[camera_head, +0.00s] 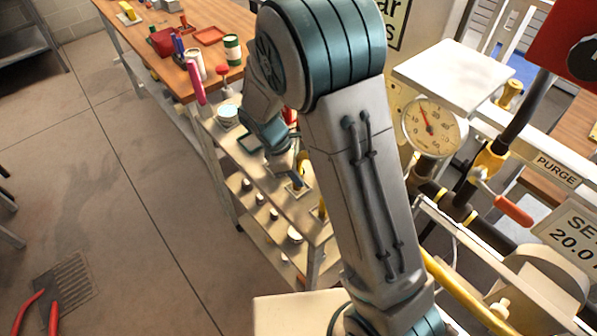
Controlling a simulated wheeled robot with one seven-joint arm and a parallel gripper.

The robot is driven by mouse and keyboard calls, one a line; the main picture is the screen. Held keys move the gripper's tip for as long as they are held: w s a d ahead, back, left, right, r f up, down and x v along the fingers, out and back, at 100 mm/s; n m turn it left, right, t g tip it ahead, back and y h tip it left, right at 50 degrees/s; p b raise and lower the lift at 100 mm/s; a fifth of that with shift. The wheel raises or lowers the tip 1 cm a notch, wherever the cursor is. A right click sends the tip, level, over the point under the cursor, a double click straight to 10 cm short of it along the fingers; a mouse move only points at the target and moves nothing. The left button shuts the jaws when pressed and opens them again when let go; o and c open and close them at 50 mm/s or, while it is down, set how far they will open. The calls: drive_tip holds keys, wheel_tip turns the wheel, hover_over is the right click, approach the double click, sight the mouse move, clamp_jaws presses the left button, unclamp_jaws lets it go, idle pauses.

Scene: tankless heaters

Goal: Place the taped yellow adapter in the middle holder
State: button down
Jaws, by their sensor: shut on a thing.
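My gripper (295,178) is small in the head view, low over the upper shelf of a light rack, and mostly seen from behind my arm. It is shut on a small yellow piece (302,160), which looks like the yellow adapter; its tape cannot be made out. A small square holder with a yellowish edge (296,190) sits on the shelf just below the gripper. Another yellow item (322,208) stands further right, partly hidden by my arm. I cannot tell whether the held piece touches the holder, or which holder is the middle one.
A wooden bench (130,45) with a red tray (209,36), cups and a pink-handled tool stands at the upper left. A white bowl (228,115) is on the rack. Small round pieces line the lower shelf. A gauge (434,127) and pipes crowd the right.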

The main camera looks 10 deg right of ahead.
drive_tip(key=shift+f, duration=0.4)
drive_tip(key=shift+f, duration=0.1)
drive_tip(key=c, duration=1.1)
unclamp_jaws()
drive_tip(key=shift+c, duration=0.2)
